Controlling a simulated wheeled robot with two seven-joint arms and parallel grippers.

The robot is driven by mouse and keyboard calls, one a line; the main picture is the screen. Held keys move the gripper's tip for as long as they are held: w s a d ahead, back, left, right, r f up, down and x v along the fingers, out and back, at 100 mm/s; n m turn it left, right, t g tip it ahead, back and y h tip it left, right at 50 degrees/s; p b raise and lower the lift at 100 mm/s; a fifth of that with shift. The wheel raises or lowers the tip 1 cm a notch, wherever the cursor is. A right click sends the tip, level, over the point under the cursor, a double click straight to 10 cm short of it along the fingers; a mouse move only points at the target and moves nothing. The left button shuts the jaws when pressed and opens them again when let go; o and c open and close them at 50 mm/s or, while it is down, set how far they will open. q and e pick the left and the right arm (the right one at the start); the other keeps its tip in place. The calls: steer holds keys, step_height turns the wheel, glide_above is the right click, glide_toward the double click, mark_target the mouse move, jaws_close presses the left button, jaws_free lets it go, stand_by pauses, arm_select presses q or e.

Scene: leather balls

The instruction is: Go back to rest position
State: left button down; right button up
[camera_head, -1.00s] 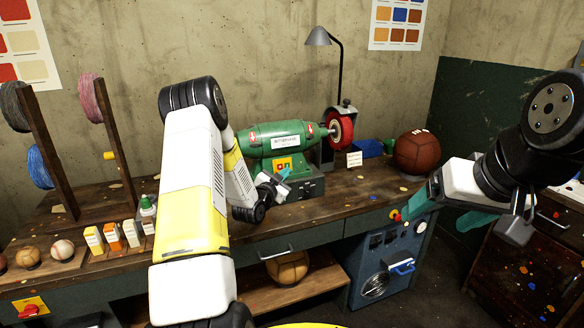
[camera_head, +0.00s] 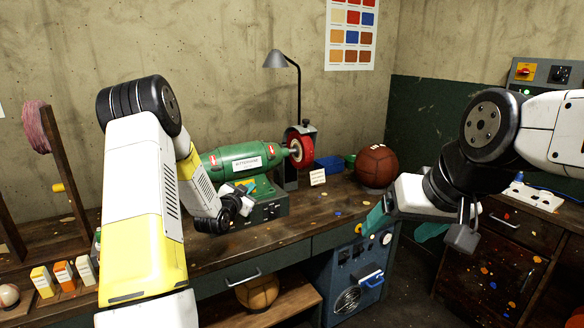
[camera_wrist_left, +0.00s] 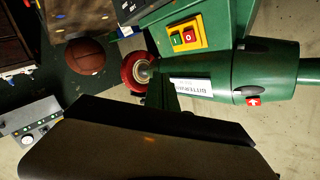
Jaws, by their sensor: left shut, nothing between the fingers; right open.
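My left arm comes in from the left. Its small gripper (camera_head: 240,192) is shut and empty, in front of the green buffing machine (camera_head: 236,162) above the workbench. My right gripper (camera_head: 403,226) is open and empty, with teal fingers spread apart, near the bench's right front corner. It is below and to the right of a brown leather ball (camera_head: 377,166) on the bench. The left wrist view shows the machine (camera_wrist_left: 208,75) close by and the ball (camera_wrist_left: 85,54) further off. A large dark shape fills that view's bottom; I cannot tell what it is.
The machine's red wheel (camera_head: 301,150) and a grey lamp (camera_head: 280,58) stand behind the left gripper. Small boxes (camera_head: 63,274) stand at the bench's left. Another ball (camera_head: 257,292) lies on the shelf below. A cabinet with a drawer (camera_head: 508,222) stands at the right, behind my right arm.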

arm_select(q)
steer(key=s+d+r+n+g+y, duration=0.25)
steer(key=s+r+n+g, duration=0.2)
steer(key=s+r, duration=1)
steer(key=s+d+n+g+h, duration=0.1)
steer(key=s+d+g, duration=0.1)
steer(key=s, duration=1.1)
steer(key=s+d+r+n+g+h, duration=0.1)
steer(key=s+d+g, duration=0.1)
steer(key=s, duration=1.2)
steer(key=shift+d+g, duration=0.35)
steer(key=shift+g, duration=0.5)
